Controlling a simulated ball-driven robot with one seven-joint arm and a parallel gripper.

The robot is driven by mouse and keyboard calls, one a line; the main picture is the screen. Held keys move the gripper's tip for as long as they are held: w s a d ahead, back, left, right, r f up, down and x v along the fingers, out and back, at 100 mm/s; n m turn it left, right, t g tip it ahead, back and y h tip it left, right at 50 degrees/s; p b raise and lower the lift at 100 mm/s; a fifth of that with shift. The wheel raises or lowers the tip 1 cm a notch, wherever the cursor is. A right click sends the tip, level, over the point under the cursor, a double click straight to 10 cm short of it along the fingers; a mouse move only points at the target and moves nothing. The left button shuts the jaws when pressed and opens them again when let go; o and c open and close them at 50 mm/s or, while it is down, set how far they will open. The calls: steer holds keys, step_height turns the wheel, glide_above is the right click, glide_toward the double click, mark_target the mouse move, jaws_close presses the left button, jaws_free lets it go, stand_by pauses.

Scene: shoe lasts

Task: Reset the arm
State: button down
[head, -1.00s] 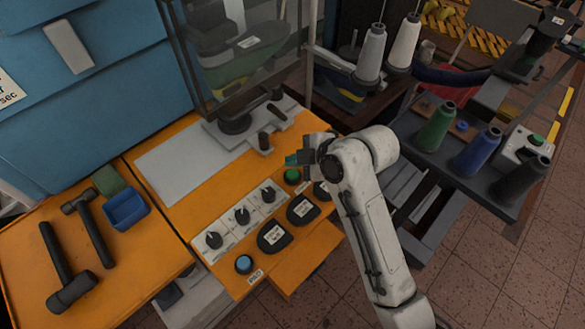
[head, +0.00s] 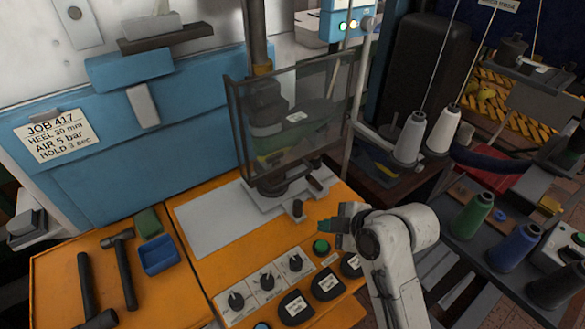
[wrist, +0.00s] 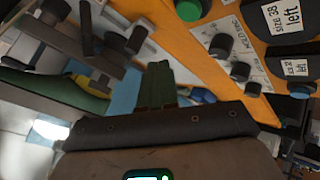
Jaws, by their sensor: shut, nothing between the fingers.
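My gripper (head: 338,226) is at the end of my white arm, above the orange machine bench (head: 212,265), just left of the arm's wrist in the head view. In the wrist view its green fingers (wrist: 158,82) are together with nothing between them. A green button (head: 321,246) on the bench lies just below the gripper in the head view.
A clear guard (head: 300,105) stands over the press behind the gripper. Black knobs (head: 267,281) and labelled dark pads (head: 326,284) line the bench front. Thread cones (head: 410,139) stand at the right. Hammers (head: 122,265) and a blue bin (head: 159,254) lie at the left.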

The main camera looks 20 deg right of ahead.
steer(key=s+f+m, duration=0.1)
steer(key=s+m, duration=0.1)
steer(key=s, duration=0.1)
steer(key=s+d+f+m+g+h, duration=0.1)
steer(key=s+m, duration=0.2)
steer(key=s+f+m+h, duration=0.1)
steer(key=s+m, duration=0.1)
steer(key=s, duration=0.1)
steer(key=shift+d+f+m, duration=0.3)
steer(key=shift+d, duration=0.05)
steer(key=s+d+f+m+g+h, duration=0.1)
steer(key=s+d+f+m+g, duration=0.1)
steer(key=s, duration=0.4)
steer(key=s+d+f+m+g+h, duration=0.1)
steer(key=s+d+f+m+g, duration=0.1)
steer(key=s, duration=0.5)
steer(key=s+d+f+m+g, duration=0.2)
steer(key=s+f+m, duration=0.1)
steer(key=s, duration=0.3)
steer(key=shift+s+m+h, duration=0.4)
steer(key=shift+m, duration=0.1)
steer(key=shift+a, duration=0.1)
